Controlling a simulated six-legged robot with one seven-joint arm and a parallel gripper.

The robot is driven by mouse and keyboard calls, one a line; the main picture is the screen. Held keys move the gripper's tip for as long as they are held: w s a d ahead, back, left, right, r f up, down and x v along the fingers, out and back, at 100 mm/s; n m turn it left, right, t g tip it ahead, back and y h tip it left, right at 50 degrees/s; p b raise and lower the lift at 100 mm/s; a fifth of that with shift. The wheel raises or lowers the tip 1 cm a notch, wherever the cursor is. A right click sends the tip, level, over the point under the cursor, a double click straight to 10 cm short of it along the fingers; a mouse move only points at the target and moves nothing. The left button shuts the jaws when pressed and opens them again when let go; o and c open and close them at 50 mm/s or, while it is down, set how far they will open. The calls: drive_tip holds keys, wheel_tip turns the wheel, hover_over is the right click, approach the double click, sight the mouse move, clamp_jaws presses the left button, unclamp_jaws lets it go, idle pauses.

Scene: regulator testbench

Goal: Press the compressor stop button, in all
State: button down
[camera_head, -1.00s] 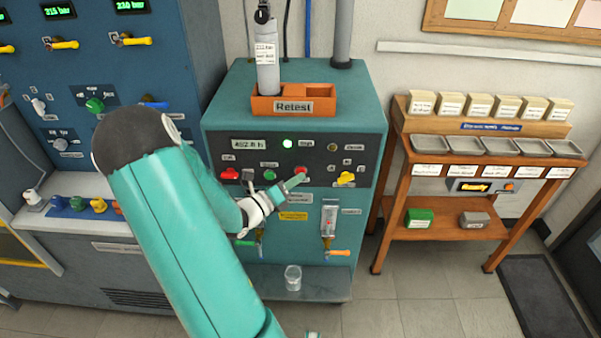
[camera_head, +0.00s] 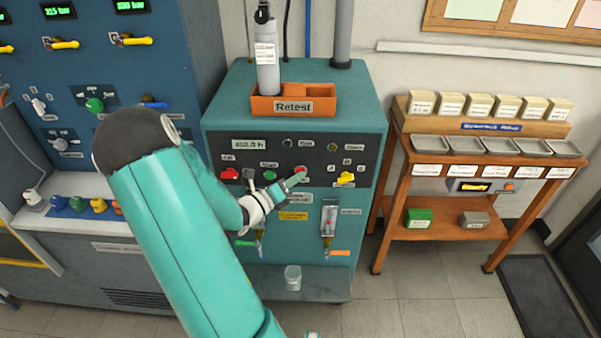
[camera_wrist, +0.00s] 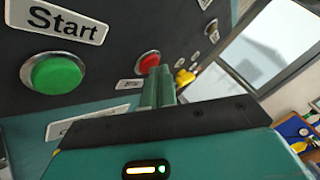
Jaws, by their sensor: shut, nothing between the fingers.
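The compressor (camera_head: 225,110) is a teal cabinet with a dark control panel. Its red stop button (camera_head: 301,170) sits on the panel, right of the green start button (camera_head: 269,175). In the wrist view the red button (camera_wrist: 148,61) is just beyond my fingertips, and the green button (camera_wrist: 54,75) is at the left under a "Start" label. My gripper (camera_head: 300,178) is shut and empty, with its tips at the red button. They overlap its lower edge in the view; whether they touch it I cannot tell. The round lamp (camera_head: 287,143) on the panel is dark.
A yellow knob (camera_head: 345,178) is right of the red button, and a red knob (camera_head: 229,174) is at the panel's left. An orange Retest tray (camera_head: 320,99) with a grey cylinder (camera_head: 268,70) stands on top. A wooden stand (camera_head: 400,190) is at the right.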

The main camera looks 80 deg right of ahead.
idle(0.5)
drive_tip(key=shift+s+a, duration=0.15)
drive_tip(key=shift+a, duration=0.65)
drive_tip(key=a, duration=0.2)
drive_tip(key=s+a, duration=0.1)
drive_tip(key=a, duration=0.2)
idle(0.9)
